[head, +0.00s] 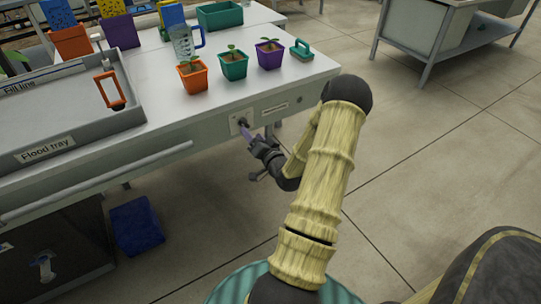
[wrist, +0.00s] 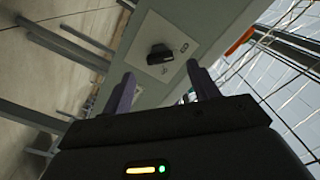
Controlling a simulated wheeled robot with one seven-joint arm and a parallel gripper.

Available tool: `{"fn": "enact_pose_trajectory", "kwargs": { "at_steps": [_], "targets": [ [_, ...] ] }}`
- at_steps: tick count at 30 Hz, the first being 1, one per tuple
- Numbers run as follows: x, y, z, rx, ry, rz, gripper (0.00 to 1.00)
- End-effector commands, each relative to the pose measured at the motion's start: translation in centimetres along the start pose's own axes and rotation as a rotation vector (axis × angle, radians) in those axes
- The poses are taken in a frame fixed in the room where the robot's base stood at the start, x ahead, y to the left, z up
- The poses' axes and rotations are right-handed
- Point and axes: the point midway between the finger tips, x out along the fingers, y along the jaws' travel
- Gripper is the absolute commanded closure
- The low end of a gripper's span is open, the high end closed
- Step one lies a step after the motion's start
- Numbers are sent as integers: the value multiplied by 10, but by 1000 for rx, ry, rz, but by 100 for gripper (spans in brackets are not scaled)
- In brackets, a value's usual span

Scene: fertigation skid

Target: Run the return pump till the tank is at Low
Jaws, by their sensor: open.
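A pale switch plate with a black knob (wrist: 160,53) is on the front edge of the bench; the plate also shows in the head view (head: 238,119). Small marks sit beside the knob. My gripper (head: 248,136) is in front of this plate, and its purple fingers (wrist: 163,84) are open and empty. In the wrist view the knob lies ahead of the gap between the fingers, apart from them. A dark box (head: 75,235), possibly the tank, stands under the bench at left; no level can be read.
A blue item (head: 136,226) lies below.

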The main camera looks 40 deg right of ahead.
Motion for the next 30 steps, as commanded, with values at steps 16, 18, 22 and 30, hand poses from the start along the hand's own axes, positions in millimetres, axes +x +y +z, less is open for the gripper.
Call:
{"fn": "enact_pose_trajectory", "kwargs": {
  "at_steps": [16, 18, 22, 30],
  "targets": [
    [-105, -1, 1, 0, -3, -1, 40],
    [-113, -2, 1, 1, -3, -4, 40],
    [-119, -2, 1, 0, -2, -4, 40],
    [-119, -1, 1, -1, -1, -3, 40]
  ]
}}
